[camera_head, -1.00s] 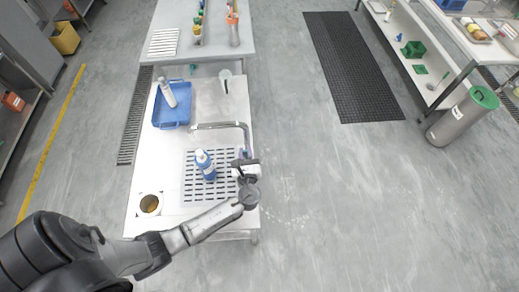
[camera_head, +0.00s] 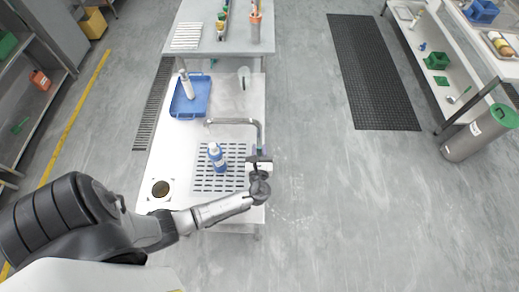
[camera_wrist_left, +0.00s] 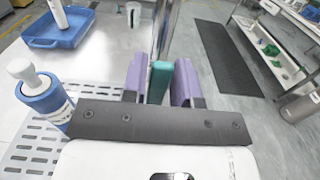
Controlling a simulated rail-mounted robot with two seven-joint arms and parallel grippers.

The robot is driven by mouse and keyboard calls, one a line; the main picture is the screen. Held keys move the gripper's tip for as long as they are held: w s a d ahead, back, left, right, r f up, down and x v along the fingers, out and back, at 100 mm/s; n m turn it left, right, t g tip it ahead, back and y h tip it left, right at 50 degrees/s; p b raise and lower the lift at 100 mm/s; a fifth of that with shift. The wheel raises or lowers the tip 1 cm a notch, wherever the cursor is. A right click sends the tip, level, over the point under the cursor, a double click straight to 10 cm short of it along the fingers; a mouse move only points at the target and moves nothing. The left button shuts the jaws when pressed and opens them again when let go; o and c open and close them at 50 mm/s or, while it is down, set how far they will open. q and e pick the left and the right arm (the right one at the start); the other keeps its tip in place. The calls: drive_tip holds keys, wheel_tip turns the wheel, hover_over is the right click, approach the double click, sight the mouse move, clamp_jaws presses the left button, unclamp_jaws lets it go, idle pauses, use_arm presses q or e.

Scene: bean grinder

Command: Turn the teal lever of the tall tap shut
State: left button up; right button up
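The tall tap (camera_head: 262,135) rises at the right edge of the white counter, its metal spout reaching left. In the left wrist view its post (camera_wrist_left: 167,30) stands just beyond the fingers. In the head view the left gripper (camera_head: 259,160) is at the tap's base and hides the lever. My right gripper is in neither view.
A blue and white bottle (camera_head: 216,156) stands on the slotted drain (camera_head: 205,183), close left of the gripper; it also shows in the left wrist view (camera_wrist_left: 45,98). A blue tray (camera_head: 203,108) and clear cup (camera_head: 243,77) are farther back. Floor right of the counter is clear.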

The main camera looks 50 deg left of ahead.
use_arm(q)
drive_tip(key=o, duration=0.3)
drive_tip(key=shift+s+d, duration=0.15)
drive_tip(key=shift+d, duration=0.1)
drive_tip(key=b+v, duration=0.1)
drive_tip(key=v, duration=1.2)
drive_tip(key=shift+b, duration=0.3)
drive_tip(key=shift+s+d+r, duration=0.1)
